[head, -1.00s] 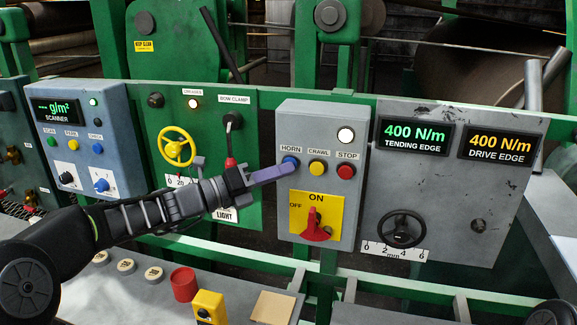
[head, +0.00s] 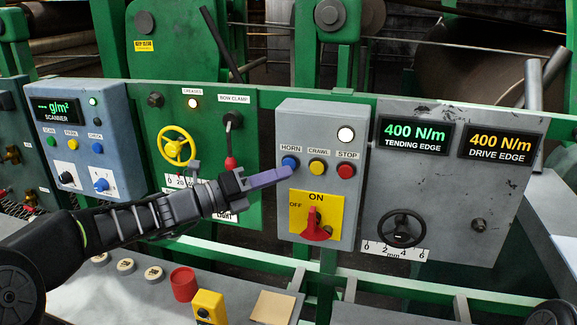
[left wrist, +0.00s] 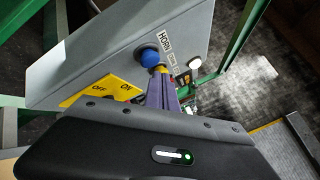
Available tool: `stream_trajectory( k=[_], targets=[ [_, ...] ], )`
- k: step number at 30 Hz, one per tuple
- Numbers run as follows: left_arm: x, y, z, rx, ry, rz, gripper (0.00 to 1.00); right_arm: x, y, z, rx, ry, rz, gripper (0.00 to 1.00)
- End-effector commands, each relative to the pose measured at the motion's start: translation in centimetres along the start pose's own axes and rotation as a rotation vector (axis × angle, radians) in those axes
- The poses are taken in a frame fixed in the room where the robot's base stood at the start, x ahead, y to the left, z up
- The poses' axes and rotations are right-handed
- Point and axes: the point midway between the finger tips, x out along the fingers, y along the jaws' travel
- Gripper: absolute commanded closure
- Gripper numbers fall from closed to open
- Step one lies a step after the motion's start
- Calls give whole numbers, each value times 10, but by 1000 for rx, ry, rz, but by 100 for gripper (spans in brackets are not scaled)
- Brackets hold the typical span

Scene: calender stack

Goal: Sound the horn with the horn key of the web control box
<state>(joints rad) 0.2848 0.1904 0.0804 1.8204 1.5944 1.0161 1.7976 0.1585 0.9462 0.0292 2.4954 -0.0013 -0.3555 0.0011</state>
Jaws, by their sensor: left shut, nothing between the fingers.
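The web control box (head: 330,140) is a grey box with a blue HORN key (head: 290,163), a yellow CRAWL key (head: 317,167) and a red STOP key (head: 346,171) in a row. My left gripper (head: 288,174) is shut and empty, its purple fingertips just below the blue key. Whether they touch the key I cannot tell in the head view. In the left wrist view the blue horn key (left wrist: 148,56) shows clear above the purple fingers (left wrist: 162,90), which hide part of the box. My right gripper is not in view.
A red rotary switch (head: 315,225) on a yellow ON/OFF plate sits below the keys. A lit white lamp (head: 346,134) is above STOP. The BOW CLAMP lever (head: 231,150) stands left of the box. A black handwheel (head: 401,229) is to the right.

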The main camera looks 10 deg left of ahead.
Motion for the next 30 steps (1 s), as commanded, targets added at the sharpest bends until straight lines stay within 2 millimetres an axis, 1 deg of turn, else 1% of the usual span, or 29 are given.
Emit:
stream_trajectory(
  k=[16,30],
  targets=[
    [-32,-24,-23,1,0,0,100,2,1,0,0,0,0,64],
    [-34,-25,-25,0,0,0,100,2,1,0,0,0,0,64]
  ],
)
